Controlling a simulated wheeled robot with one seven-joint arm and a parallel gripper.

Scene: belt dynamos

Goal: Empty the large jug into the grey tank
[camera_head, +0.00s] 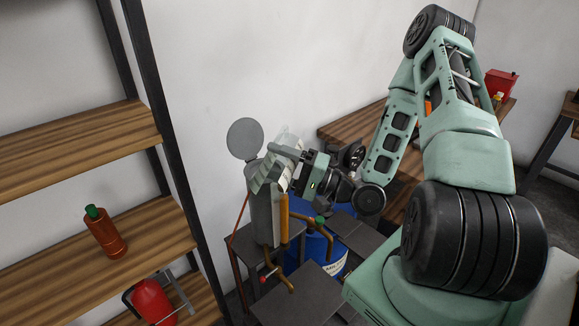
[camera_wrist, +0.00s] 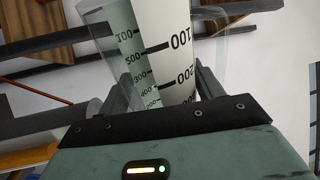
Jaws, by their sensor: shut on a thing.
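The large jug (camera_head: 284,136) is clear, with black graduation marks. It is tilted in my gripper (camera_head: 293,157), over the top of the grey tank. The fingers and jug hide much of the opening. I cannot tell how much liquid is in the jug.
A blue drum (camera_head: 310,245) and brass piping with a red knob stand beside the tank on dark metal stands. A wooden shelf (camera_head: 80,150) at left holds an orange-brown bottle (camera_head: 105,232) and a red canister (camera_head: 153,300). A wooden table (camera_head: 350,125) stands behind my arm.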

